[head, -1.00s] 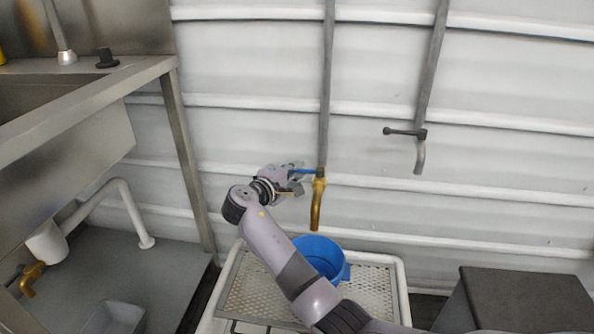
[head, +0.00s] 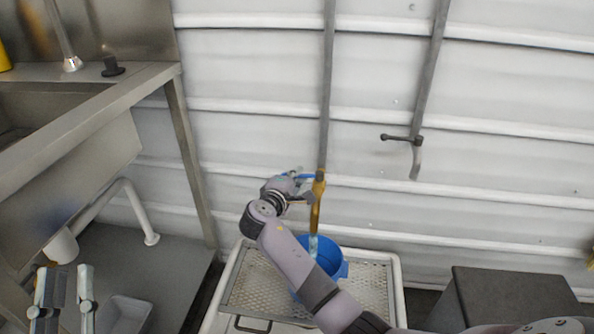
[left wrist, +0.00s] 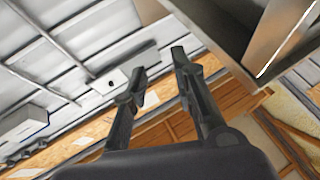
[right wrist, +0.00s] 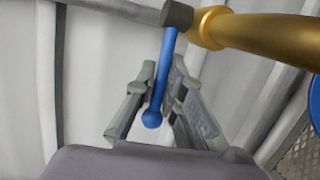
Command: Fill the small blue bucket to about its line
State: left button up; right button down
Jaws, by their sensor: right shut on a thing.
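The small blue bucket (head: 334,268) stands upright under the brass tap (head: 318,208), partly hidden by my right arm. A pale stream of water (head: 313,246) runs from the spout into it. The water level and the line are not visible. My right gripper (head: 302,188) is at the tap, shut on its blue lever (right wrist: 157,82); the lever lies between the fingers in the right wrist view (right wrist: 164,76). My left gripper (head: 64,284) is open and empty at the lower left; its spread fingers also show in the left wrist view (left wrist: 158,72).
The bucket rests on a perforated grate (head: 372,284) in a white-rimmed stand. A dark box (head: 515,295) stands right.

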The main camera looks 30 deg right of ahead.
jog(key=shift+s+r+n+t+y+p, duration=0.2)
jog(key=shift+n+t+y+p, duration=0.4)
jog(key=shift+p, duration=0.55)
pick_arm(q)
jog(key=s+a+f+g+y+p, duration=0.1)
jog(key=f+g+y, duration=0.1)
jog(key=f+g, duration=0.4)
jog(key=s+a+f+g+y, duration=0.1)
jog(key=f+g, duration=0.4)
jog(key=f, duration=0.7)
jog(key=shift+s+a+f+n+g+y+p, duration=0.2)
jog(key=shift+a+f+n+g+y+p, duration=0.1)
jog(key=shift+a+f+g+y+p, duration=0.25)
pick_arm(e)
jog(key=shift+s+a+f+n+t+y, duration=0.15)
jog(key=shift+s+n+t+y, duration=0.15)
jog(key=shift+n+t+y, duration=0.15)
pick_arm(q)
jog(key=shift+a+r, duration=0.1)
jog(key=shift+r, duration=0.1)
pick_arm(e)
jog(key=c, duration=1.7)
grip_release()
jog(key=shift+o, duration=0.2)
jog(key=v, duration=1.2)
jog(key=shift+f, duration=0.1)
